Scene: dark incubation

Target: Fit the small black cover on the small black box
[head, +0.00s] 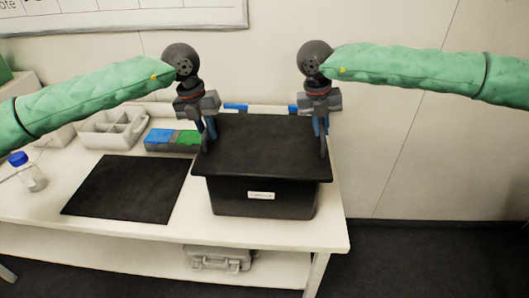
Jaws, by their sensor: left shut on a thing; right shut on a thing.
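The small black cover (262,148) is a flat dark panel lying level over the small black box (230,198). The box stands on the right part of the white table, with a pale label on its front. The cover overhangs the box's front and hides its opening. I cannot tell whether it rests on the rim or is slightly above it. My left gripper (209,137) is shut on the cover's left edge. My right gripper (322,142) is shut on its right edge.
A black mat (128,188) lies left of the box. Behind it are a blue and green box (172,140) and a grey divided tray (112,130). A blue-capped bottle (28,172) stands at the far left. A grey case (218,258) sits on the shelf below. The wall is behind the table.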

